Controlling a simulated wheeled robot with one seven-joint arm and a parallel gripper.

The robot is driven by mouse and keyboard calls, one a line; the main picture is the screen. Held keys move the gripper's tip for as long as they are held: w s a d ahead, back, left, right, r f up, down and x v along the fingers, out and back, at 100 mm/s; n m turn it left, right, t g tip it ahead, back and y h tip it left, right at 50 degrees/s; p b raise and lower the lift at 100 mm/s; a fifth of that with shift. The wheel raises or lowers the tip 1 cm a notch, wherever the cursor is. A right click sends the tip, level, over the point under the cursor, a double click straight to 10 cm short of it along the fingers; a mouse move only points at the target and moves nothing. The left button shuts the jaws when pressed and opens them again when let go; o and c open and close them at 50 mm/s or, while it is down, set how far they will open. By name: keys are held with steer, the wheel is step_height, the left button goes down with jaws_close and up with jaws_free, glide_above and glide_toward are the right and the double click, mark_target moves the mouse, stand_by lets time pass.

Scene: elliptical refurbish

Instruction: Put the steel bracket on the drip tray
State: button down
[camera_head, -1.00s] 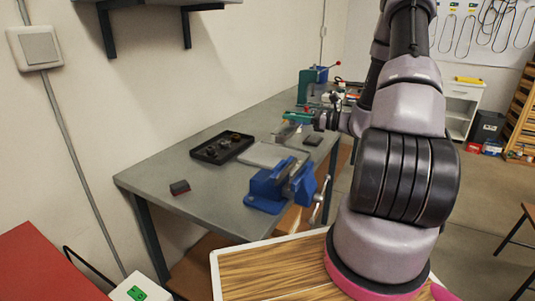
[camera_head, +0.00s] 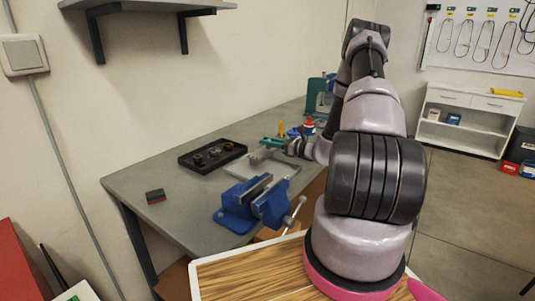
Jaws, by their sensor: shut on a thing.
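The drip tray (camera_head: 237,168) is a shallow light-grey tray lying on the workbench, behind the blue vise. My gripper (camera_head: 283,149) is at the far right side of the tray, reaching in from the right. It is shut on the steel bracket (camera_head: 259,156), a small grey piece that shows to the left of the fingers, over the tray. The bracket is small in this view, and I cannot tell whether it touches the tray. The fingers are partly hidden by the wrist.
A black tray with several dark round parts (camera_head: 212,154) lies left of the drip tray. The blue vise (camera_head: 254,202) stands in front. Green tools and bottles stand behind my gripper.

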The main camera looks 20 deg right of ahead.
mark_target(269, 149)
steer(key=shift+f, duration=2.05)
steer(key=shift+f, duration=0.1)
steer(key=c, duration=0.7)
jaws_free()
